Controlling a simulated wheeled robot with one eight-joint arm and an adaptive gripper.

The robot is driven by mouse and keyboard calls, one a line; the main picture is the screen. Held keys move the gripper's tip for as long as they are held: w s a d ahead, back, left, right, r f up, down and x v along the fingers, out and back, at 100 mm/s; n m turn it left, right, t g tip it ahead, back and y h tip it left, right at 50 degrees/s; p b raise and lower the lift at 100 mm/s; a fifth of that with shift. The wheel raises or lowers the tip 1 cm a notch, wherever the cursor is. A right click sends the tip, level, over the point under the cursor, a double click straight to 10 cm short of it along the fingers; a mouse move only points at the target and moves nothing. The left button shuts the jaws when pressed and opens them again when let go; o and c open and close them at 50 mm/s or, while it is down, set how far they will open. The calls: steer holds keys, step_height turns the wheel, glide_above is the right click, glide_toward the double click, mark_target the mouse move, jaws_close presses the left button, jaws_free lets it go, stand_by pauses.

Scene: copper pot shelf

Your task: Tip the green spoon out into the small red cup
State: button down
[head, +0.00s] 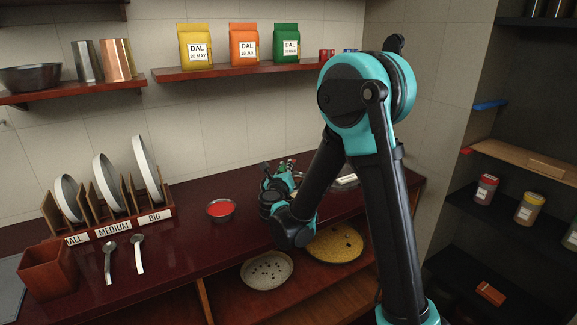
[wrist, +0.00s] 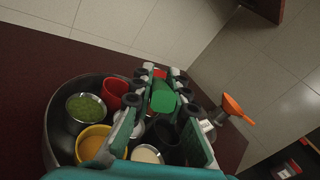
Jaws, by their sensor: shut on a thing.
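My gripper (wrist: 160,84) is shut on the green spoon (wrist: 163,98); the spoon's green part shows between the fingers in the wrist view. I cannot tell what the spoon contains. A red cup (wrist: 115,91) sits in the round dark tin (wrist: 54,125), left of the gripper. A small red patch (wrist: 160,73) shows just beyond the fingertips; I cannot tell what it belongs to. In the head view my gripper (head: 285,168) is above the back of the counter, and my arm hides most of the tin.
The tin also holds a steel cup of green contents (wrist: 85,107) and a yellow cup (wrist: 93,141). An orange spoon (wrist: 238,108) lies right of the gripper. A bowl with red contents (head: 221,210) stands left on the counter (head: 180,240). Two spoons (head: 138,254) lie farther left.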

steer(key=a+n, duration=0.1)
steer(key=n, duration=0.2)
steer(key=a+f+n, duration=0.1)
steer(key=n, duration=0.2)
steer(key=a+f+n, duration=0.1)
steer(key=a+n, duration=0.1)
steer(key=n, duration=0.2)
steer(key=shift+w+f, duration=0.15)
steer(key=shift+f, duration=0.05)
steer(key=n, duration=0.3)
steer(key=f+n, duration=0.1)
steer(key=n, duration=0.1)
steer(key=shift+a, duration=0.4)
steer(key=n, duration=0.2)
steer(key=f+n, duration=0.1)
steer(key=n, duration=0.1)
steer(key=shift+a, duration=0.25)
steer(key=shift+w, duration=0.15)
